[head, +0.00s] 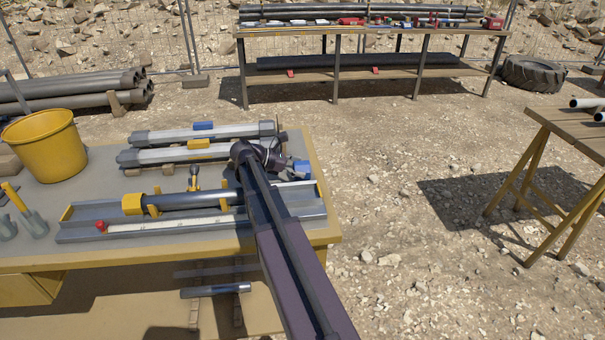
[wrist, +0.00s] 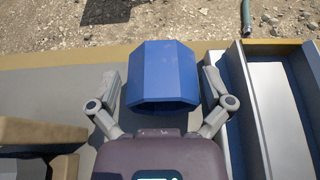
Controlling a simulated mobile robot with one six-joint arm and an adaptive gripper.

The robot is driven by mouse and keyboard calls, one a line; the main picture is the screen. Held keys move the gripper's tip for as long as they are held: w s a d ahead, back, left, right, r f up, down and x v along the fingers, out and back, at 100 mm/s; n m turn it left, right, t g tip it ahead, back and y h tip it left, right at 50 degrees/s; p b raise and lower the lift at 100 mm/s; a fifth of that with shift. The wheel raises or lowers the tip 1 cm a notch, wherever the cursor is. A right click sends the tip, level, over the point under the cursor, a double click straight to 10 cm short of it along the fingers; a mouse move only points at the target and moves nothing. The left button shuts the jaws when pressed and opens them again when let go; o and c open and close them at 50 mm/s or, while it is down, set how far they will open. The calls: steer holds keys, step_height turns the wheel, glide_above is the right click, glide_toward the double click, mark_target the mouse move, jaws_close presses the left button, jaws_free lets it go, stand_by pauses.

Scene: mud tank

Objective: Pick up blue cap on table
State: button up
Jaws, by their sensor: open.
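The blue cap (wrist: 163,72) is a faceted, hollow piece on the table (wrist: 60,85). In the wrist view it lies between the two fingers of my gripper (wrist: 162,84), with a visible gap on each side. My gripper is open, one finger left and one right of the cap, and not closed on it. In the head view the blue cap (head: 302,168) shows at the table's right edge, beside my gripper (head: 289,171), partly hidden by my arm.
A grey channel rail (wrist: 265,110) stands close right of the cap. Grey tubes (head: 163,153) on blocks lie to the left, one with a blue clip (head: 204,126). A tray (head: 77,233) holds a dark tube. A yellow bucket (head: 46,143) stands at the left.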

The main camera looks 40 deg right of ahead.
mark_target(304, 163)
steer(key=shift+s+d+f, duration=0.25)
steer(key=shift+s+d, duration=0.05)
steer(key=shift+d, duration=0.2)
steer(key=c, duration=0.9)
steer(key=shift+o, duration=0.2)
steer(key=shift+r, duration=0.2)
step_height(304, 163, up, 10)
steer(key=p, duration=1)
steer(key=shift+f, duration=0.2)
steer(key=shift+r, duration=0.1)
